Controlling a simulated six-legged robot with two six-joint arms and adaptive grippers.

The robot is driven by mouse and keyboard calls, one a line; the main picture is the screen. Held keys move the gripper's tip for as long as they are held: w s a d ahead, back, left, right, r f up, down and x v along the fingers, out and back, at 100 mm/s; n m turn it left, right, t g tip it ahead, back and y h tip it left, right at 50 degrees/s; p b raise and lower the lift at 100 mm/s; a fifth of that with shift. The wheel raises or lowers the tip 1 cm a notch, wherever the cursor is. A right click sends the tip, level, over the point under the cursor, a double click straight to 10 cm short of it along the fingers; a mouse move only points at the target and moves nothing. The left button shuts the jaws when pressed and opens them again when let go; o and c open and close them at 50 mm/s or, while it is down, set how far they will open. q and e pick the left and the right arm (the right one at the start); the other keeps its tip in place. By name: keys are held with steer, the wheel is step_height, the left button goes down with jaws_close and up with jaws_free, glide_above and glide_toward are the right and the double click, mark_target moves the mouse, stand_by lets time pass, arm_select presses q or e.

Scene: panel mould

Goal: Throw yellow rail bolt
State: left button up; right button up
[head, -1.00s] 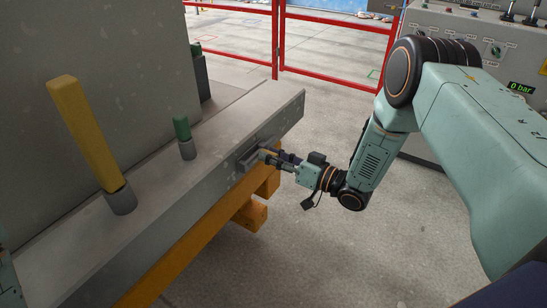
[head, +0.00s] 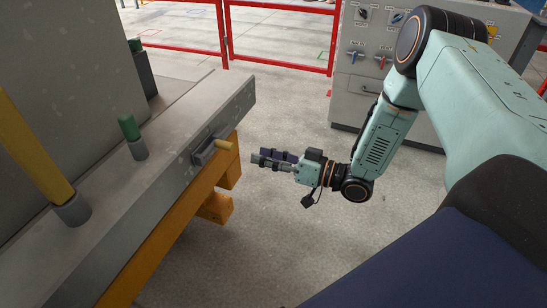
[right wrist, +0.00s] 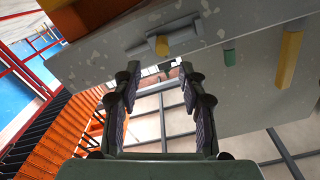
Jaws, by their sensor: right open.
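The yellow rail bolt (head: 223,145) sticks out of a grey bracket (head: 204,154) on the side face of the long grey rail (head: 165,175). My right gripper (head: 258,159) is open and empty, a short way to the right of the bolt and apart from it. In the right wrist view the bolt (right wrist: 162,46) shows end-on in its bracket, just beyond the tips of my open right gripper (right wrist: 160,72). My left gripper is not in view.
A tall yellow bar (head: 32,150) and a green peg (head: 129,127) stand in grey sockets on the rail. Orange beams (head: 150,258) run beneath it. A control cabinet (head: 350,100) stands behind my right arm. Red fencing (head: 280,67) is farther back. The floor between is clear.

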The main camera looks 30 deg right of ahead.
steer(key=shift+v, duration=0.95)
steer(key=s+a+f+m+g+h, duration=0.1)
steer(key=s+f+m+g+h, duration=0.5)
steer(key=f, duration=0.7)
steer(key=s+a+f+n+g+h, duration=0.1)
steer(key=s+g, duration=0.3)
steer(key=s, duration=0.9)
steer(key=s+a+f+n+g+h, duration=0.1)
steer(key=s+a+f+g+h, duration=0.2)
steer(key=s, duration=0.9)
steer(key=shift+s+n+g+h, duration=0.3)
steer(key=shift+s+g+h, duration=0.1)
steer(key=shift+g+h, duration=0.15)
